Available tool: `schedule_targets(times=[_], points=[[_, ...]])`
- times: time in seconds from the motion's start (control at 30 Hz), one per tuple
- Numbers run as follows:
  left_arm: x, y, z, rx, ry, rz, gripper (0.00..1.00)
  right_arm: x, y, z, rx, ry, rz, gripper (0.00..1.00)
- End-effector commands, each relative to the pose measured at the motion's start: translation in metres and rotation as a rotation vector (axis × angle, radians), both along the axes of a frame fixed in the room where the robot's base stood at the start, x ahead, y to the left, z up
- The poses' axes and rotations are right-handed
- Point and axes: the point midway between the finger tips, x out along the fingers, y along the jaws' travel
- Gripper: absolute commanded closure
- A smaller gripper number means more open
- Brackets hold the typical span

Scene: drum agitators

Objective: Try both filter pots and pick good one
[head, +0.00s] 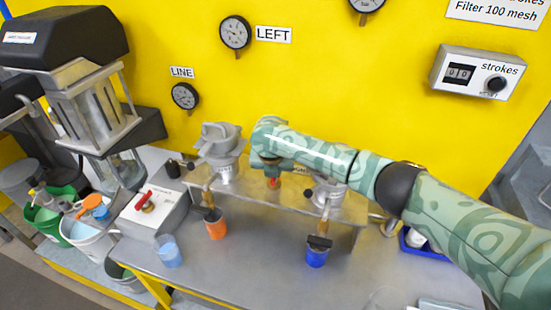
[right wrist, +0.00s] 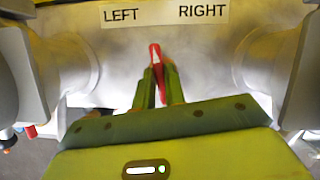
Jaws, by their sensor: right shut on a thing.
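My right arm reaches in from the right in the head view. Its gripper (right wrist: 158,85) is shut on a small red lever (right wrist: 155,58), which stands between the LEFT and RIGHT labels in the right wrist view. The lever's red tip (head: 273,183) shows under my wrist in the head view. Two grey metal filter pots sit on a raised steel bench: the left pot (head: 221,145) is in clear view, and the right pot (head: 329,190) is partly hidden by my arm. My left gripper is not in view.
An orange cup (head: 216,228) and a blue cup (head: 317,256) stand below the pots' outlets. A clear cup (head: 168,252) stands at left. A strokes counter (head: 473,75) and gauges (head: 235,33) hang on the yellow wall. Buckets (head: 47,222) and a large machine fill the left.

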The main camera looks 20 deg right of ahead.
Motion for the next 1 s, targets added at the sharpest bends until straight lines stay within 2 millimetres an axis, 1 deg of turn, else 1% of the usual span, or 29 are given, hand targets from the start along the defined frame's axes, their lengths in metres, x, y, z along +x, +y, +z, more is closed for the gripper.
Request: schedule_targets(times=[0.03,0.1,0.23,0.37,0.57,0.8,0.9,1.0], points=[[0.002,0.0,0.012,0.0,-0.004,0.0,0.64,0.0,0.002,0.006,0.0,0.001,-0.042,1.0],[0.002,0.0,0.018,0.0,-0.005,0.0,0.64,0.0,0.002,0.005,0.0,0.002,-0.108,1.0],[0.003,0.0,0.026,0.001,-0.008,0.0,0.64,0.0,0.003,0.003,0.0,0.002,-0.233,1.0],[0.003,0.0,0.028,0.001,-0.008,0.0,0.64,0.001,0.003,0.0,0.001,0.001,-0.357,1.0],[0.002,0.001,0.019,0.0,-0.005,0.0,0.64,0.002,0.004,-0.003,0.0,0.001,-0.547,1.0],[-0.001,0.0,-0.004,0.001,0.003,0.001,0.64,0.004,0.004,-0.006,0.0,0.002,-0.758,1.0],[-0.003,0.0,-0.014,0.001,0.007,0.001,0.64,0.004,0.005,-0.006,0.0,0.002,-0.832,1.0],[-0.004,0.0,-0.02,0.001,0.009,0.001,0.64,0.004,0.004,-0.005,-0.002,0.0,-0.884,1.0]])
